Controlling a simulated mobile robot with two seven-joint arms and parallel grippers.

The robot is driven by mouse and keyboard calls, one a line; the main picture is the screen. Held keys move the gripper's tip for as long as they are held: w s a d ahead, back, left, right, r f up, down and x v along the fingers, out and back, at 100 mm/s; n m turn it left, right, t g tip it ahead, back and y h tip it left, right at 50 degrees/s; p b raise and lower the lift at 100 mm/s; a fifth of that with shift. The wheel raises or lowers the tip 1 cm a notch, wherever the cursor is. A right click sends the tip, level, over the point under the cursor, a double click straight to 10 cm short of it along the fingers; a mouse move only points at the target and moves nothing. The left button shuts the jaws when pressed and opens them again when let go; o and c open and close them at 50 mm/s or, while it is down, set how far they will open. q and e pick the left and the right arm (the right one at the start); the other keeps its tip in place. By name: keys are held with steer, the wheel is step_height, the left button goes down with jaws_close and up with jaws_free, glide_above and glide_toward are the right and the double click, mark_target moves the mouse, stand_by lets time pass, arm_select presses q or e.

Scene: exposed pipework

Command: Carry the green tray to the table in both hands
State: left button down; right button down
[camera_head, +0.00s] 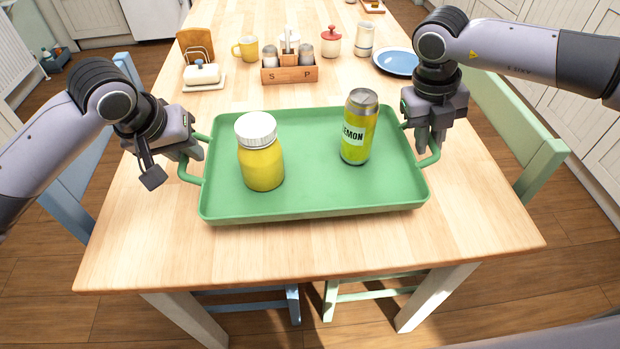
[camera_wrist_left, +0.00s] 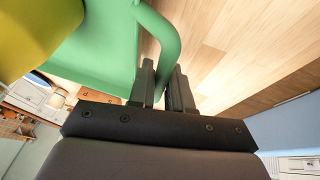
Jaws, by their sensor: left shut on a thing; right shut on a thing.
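The green tray (camera_head: 310,185) is over the near end of the wooden table (camera_head: 470,235); I cannot tell whether it touches the top. A yellow jar with a white lid (camera_head: 262,165) stands upright on its left half, and a green-yellow lemon can (camera_head: 358,130) stands on its right half. My left gripper (camera_head: 193,152) is shut on the tray's left handle; the left wrist view shows the handle (camera_wrist_left: 168,45) between the fingers (camera_wrist_left: 160,85). My right gripper (camera_head: 428,142) is shut on the right handle (camera_head: 432,157). The fingers partly hide both handles.
Behind the tray stand a butter dish (camera_head: 202,75), a yellow mug (camera_head: 246,48), a wooden caddy (camera_head: 290,72), a red-lidded pot (camera_head: 331,45) and a blue plate (camera_head: 397,61). A blue chair (camera_head: 75,185) is at left, a green chair (camera_head: 520,130) at right.

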arm_select(q)
steer(key=shift+f, duration=0.1)
arm_select(e)
steer(key=shift+f, duration=0.1)
